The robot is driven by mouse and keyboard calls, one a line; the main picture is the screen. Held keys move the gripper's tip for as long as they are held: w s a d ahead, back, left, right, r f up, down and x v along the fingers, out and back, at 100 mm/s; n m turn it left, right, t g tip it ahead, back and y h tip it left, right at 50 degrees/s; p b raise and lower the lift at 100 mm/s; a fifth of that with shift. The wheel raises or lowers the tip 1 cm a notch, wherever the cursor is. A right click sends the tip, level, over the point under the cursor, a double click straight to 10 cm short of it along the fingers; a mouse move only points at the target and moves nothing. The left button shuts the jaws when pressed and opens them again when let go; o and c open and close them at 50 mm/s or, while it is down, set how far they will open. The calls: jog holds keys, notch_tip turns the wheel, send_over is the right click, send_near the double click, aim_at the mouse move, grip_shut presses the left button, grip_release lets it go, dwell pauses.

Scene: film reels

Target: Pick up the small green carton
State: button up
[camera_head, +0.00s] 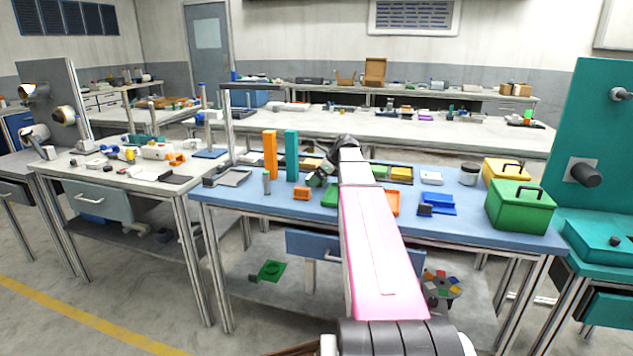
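A small green block-like thing (330,196), perhaps the small green carton, is on the blue-topped table, just left of my pink and white arm, which partly covers it. My gripper (318,178) is the dark end of the arm, hanging just above and left of that green thing. The fingers are too small and too much hidden by the arm to show whether they are open or hold anything. A much larger green box with a dark handle (520,207) stands at the table's right end.
Orange (270,155) and teal (291,156) uprights stand left of my gripper. A small orange block (301,193) lies in front of them. A blue tray (437,204), a yellow box (505,171) and a dark-lidded jar (469,174) are on the right. The table's front left is clear.

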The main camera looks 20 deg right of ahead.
jog(key=c, duration=1)
jog(key=shift+o, duration=0.2)
jog(key=shift+r, duration=0.1)
